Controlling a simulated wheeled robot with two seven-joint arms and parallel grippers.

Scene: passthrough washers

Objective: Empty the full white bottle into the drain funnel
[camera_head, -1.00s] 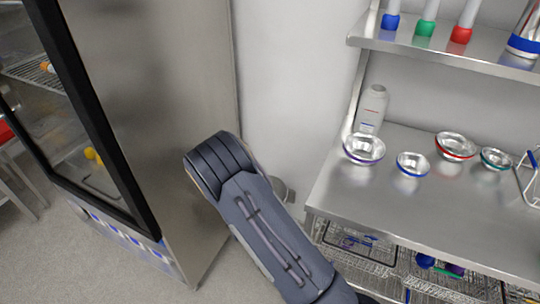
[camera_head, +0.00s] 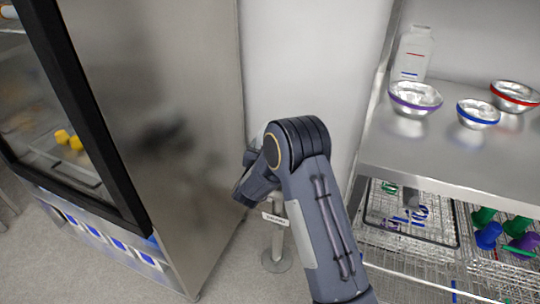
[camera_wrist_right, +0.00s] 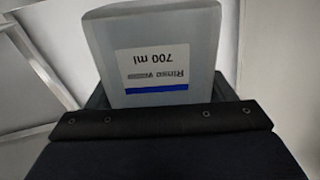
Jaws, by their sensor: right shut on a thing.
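A pale, whitish bottle (camera_wrist_right: 150,40) fills the upper middle of the right wrist view. Its label reads "Rinse" and "700 ml", upside down in the picture, above a blue stripe. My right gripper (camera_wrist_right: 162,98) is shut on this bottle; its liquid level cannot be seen. A grey post with a round foot (camera_head: 277,262) and a small label plate stands on the floor behind my arm. Its top is hidden, so I cannot tell whether it carries the drain funnel.
Another white bottle (camera_head: 413,52) stands upright on the steel counter (camera_head: 440,150) at right, behind a purple-rimmed bowl (camera_head: 415,100) and other bowls. Wire baskets (camera_head: 410,215) hang below. A steel glass-door cabinet (camera_head: 170,130) stands at left. Floor shows between cabinet and counter.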

